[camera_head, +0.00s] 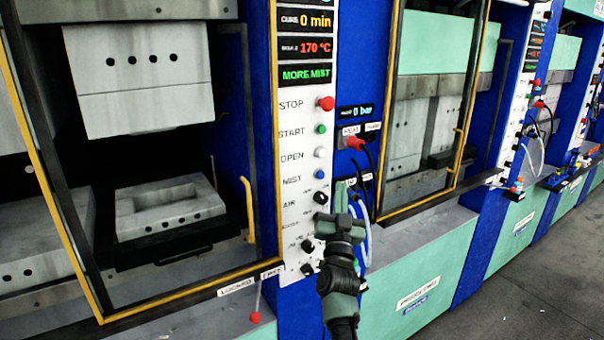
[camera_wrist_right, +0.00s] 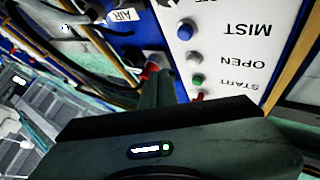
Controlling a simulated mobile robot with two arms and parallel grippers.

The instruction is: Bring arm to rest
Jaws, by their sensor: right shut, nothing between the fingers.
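My right gripper (camera_head: 338,222) is in front of the lower part of the press control panel (camera_head: 305,150), near the AIR knob. It is shut with nothing between its fingers. In the right wrist view the gripper body (camera_wrist_right: 180,140) fills the lower part, with the panel's MIST, OPEN and START buttons beyond it, upside down. I cannot tell whether it touches the panel. My left gripper is not in view.
The left press (camera_head: 140,80) has a yellow-edged door frame (camera_head: 65,225). A red knob on a rod (camera_head: 255,318) is below it. Hoses hang right of the panel. More presses stand at the right, with grey floor (camera_head: 545,275) in front.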

